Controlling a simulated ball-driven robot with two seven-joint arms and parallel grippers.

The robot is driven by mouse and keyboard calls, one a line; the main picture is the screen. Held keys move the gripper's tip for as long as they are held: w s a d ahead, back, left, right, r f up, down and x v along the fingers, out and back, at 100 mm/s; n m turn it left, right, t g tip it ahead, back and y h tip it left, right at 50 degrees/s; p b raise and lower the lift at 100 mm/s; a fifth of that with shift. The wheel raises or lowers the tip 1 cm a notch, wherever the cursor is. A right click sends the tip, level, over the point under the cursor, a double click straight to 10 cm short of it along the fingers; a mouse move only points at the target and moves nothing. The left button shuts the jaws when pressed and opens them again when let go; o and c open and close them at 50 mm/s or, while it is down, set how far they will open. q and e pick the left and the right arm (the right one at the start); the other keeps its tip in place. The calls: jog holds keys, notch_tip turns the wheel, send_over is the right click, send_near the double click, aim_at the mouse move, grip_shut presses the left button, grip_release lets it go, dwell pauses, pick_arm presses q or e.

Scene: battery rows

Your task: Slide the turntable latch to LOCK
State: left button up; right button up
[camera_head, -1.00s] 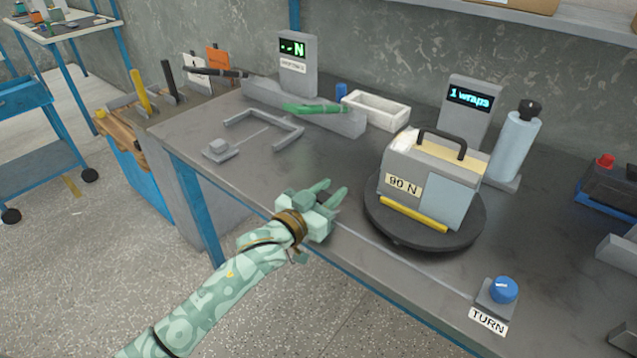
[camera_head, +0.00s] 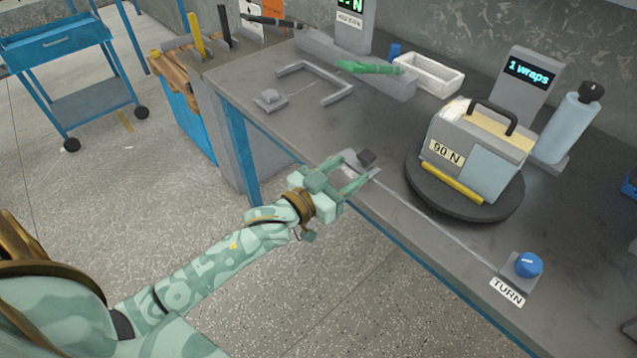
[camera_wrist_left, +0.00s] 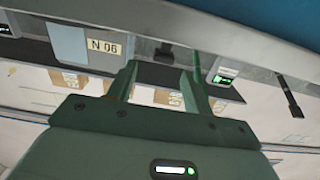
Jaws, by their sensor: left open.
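The latch (camera_head: 366,156) is a small dark block on a light grey plate at the table's front edge, left of the turntable (camera_head: 412,188). The turntable is a black disc carrying a box (camera_head: 487,170) marked 90 N. My left gripper (camera_head: 352,172) is open and empty at the front edge, with its fingers pointing at the latch plate and partly covering it. In the left wrist view, the gripper (camera_wrist_left: 165,80) has its two fingers apart, and a dark block (camera_wrist_left: 163,52) shows beyond and between the tips. No contact is clear. I cannot read any latch marking. My right gripper is out of view.
A blue TURN knob (camera_head: 528,264) sits at the front edge on the right. A wraps display (camera_head: 528,75) and a blue-grey cylinder (camera_head: 570,122) stand behind the turntable. A grey frame (camera_head: 318,80) lies at the left. Table between frame and turntable is clear.

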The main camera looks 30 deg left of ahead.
pick_arm(q)
jog(key=p+v, duration=0.1)
jog(key=v, duration=0.6)
jog(key=shift+s, duration=0.2)
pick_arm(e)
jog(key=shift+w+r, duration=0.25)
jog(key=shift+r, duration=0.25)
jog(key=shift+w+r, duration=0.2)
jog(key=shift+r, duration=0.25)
